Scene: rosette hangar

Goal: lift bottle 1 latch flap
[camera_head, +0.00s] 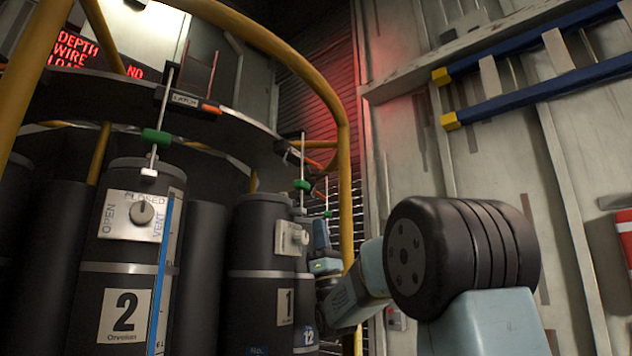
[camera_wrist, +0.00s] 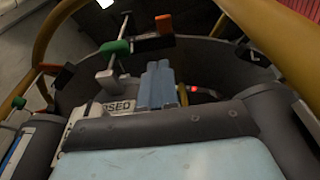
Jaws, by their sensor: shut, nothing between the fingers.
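Bottle 1 (camera_head: 262,268) is a dark upright cylinder with a numbered label, right of bottle 2 (camera_head: 125,265). Above it, the rim carries a dark latch block with an orange flap (camera_head: 318,144), and a rod with a green piece (camera_head: 302,186) hangs below. In the wrist view, an orange-ended dark latch (camera_wrist: 152,42) stands beyond my fingers, with a green piece (camera_wrist: 113,47) to its left. My gripper (camera_wrist: 158,66) is shut and empty, apart from the latch. In the head view my gripper (camera_head: 322,242) is small, right of bottle 1 and below the flap; its tips are hard to make out.
A yellow tubular frame (camera_head: 346,190) curves around the bottles, close to my arm. A pale plate with a knob (camera_head: 290,237) is on bottle 1; its plate reading "CLOSED" (camera_wrist: 117,107) shows beside my fingers. A panelled wall (camera_head: 400,170) stands at the right.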

